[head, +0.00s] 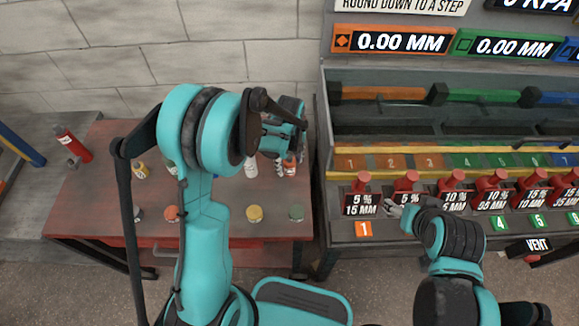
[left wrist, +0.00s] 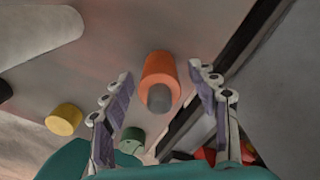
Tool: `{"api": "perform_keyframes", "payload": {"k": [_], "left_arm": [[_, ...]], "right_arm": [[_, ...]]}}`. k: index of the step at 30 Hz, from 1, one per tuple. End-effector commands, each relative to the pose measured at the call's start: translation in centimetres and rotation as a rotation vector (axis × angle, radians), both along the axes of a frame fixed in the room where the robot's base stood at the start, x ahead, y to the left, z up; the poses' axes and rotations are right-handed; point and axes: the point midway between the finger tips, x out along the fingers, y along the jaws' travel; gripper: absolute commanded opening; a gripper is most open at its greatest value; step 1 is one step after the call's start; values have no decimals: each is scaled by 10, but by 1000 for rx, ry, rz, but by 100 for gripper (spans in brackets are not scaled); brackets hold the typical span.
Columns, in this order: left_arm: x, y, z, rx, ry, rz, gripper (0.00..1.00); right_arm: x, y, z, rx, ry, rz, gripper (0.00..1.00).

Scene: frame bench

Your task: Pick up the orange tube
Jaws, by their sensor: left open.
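The orange tube (left wrist: 158,68) has a grey end and shows in the left wrist view between the two fingers of my left gripper (left wrist: 161,78). The fingers are spread, with a gap on each side of the tube. In the head view my left gripper (head: 282,163) is over the right end of the red table, and a small orange part of the tube (head: 291,160) shows by the fingers. The rest of it is hidden there. My right gripper (head: 398,209) is small in the head view, by the front of the bench; its jaws are unclear.
The bench (head: 340,232) with several red knobs stands close on the right.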

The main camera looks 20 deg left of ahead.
Motion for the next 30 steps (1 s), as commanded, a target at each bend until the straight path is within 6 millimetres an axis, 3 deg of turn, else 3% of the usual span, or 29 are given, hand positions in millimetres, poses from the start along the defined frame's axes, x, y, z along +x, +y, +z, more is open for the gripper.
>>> {"api": "perform_keyframes", "payload": {"k": [4,11,23,30], "left_arm": [[0,0,1,0,0,0,60],[0,0,2,0,0,0,1],[0,0,7,0,0,0,0],[0,0,39,0,0,0,0]], "right_arm": [[0,0,1,0,0,0,66],[0,0,1,0,0,0,66],[0,0,4,0,0,0,66],[0,0,18,0,0,0,66]]}}
